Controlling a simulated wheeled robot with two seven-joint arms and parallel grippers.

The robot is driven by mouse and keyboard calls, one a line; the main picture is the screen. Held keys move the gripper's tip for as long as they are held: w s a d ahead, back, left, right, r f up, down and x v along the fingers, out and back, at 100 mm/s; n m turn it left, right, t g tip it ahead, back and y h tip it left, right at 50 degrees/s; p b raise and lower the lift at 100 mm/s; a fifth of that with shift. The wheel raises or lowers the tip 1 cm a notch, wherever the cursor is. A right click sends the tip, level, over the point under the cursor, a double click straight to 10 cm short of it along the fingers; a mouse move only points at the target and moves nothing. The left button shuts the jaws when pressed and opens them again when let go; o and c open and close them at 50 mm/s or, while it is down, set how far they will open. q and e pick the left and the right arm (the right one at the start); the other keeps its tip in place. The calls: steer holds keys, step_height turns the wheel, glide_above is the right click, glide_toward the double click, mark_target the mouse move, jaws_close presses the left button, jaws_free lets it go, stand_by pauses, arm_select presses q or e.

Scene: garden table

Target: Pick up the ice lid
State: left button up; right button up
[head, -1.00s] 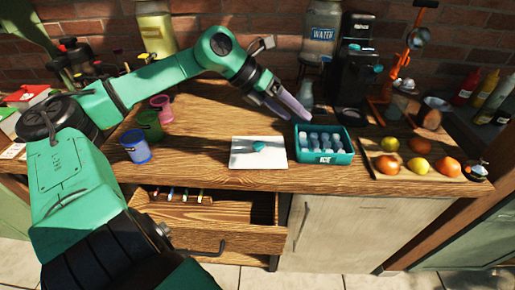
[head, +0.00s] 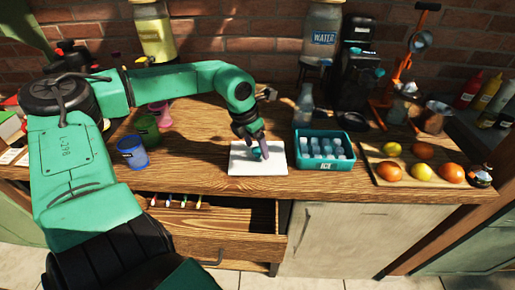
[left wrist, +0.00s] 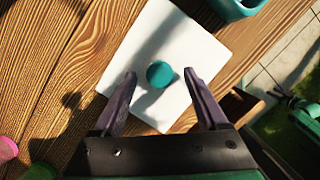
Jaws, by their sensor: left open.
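The ice lid (head: 240,165) is a flat white square with a round teal knob, lying on the wooden table left of the teal ice box. It also shows in the left wrist view (left wrist: 185,45), with its knob (left wrist: 160,74) in the middle. My left gripper (head: 262,153) is over the lid, pointing down. In the left wrist view my left gripper (left wrist: 160,78) is open, with one finger on each side of the knob and nothing held. Whether the fingertips touch the lid I cannot tell. The ice box (head: 325,163) holds several ice cubes.
Blue (head: 133,154), green and pink cups stand at the left. A cutting board (head: 377,178) with several fruits lies at the right. A glass bottle (head: 304,105) stands behind the ice box. An open drawer (head: 225,240) juts out below the table's front edge.

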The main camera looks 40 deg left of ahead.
arm_select(q)
steer(key=shift+w+f, duration=0.1)
steer(key=shift+f, duration=0.2)
jaws_close()
arm_select(e)
steer(key=shift+a, duration=0.4)
arm_select(q)
steer(key=shift+r, duration=0.1)
